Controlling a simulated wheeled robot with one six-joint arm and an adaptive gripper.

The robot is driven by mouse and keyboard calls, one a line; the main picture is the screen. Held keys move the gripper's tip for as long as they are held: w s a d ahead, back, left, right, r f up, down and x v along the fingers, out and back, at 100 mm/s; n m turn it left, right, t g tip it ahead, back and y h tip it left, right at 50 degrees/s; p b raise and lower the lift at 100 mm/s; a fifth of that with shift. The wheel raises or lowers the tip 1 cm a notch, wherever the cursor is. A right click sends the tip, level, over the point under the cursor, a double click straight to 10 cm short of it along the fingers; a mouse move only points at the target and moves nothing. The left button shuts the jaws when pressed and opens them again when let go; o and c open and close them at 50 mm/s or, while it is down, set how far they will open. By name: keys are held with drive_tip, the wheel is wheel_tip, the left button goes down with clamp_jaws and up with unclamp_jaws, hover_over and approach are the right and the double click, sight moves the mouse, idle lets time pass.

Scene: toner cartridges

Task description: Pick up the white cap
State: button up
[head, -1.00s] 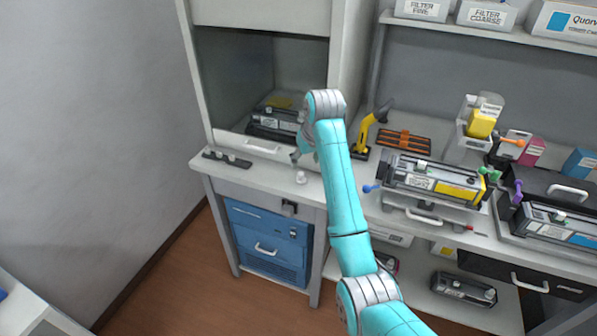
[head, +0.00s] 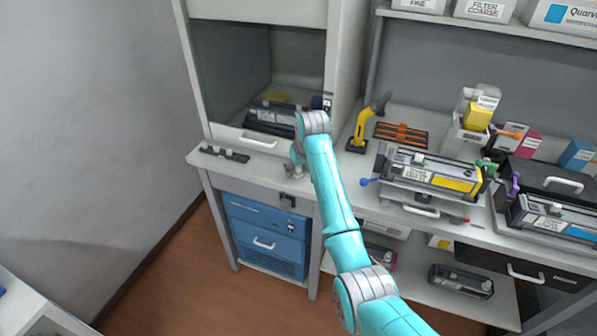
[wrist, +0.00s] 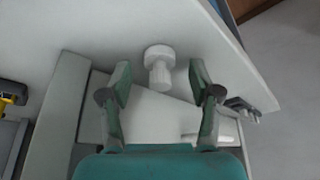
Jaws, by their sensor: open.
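The white cap (wrist: 159,56) stands on the pale worktop in the wrist view, a wide ribbed top with a narrower stem. My gripper (wrist: 160,79) is open, with one finger on either side of the cap's near part. Gaps show between both fingers and the cap, so nothing is held. In the head view my gripper (head: 294,172) is low over the worktop near its front edge. There the cap is hard to tell apart from the fingers.
A dark strip with small knobs (head: 224,154) lies left on the worktop (head: 262,178). An open-fronted cabinet (head: 246,137) holds a black cartridge (head: 272,114) behind. A yellow-handled tool (head: 361,125) and a cartridge on a stand (head: 428,172) are right.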

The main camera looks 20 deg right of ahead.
drive_tip(key=c, duration=0.8)
drive_tip(key=shift+c, duration=0.2)
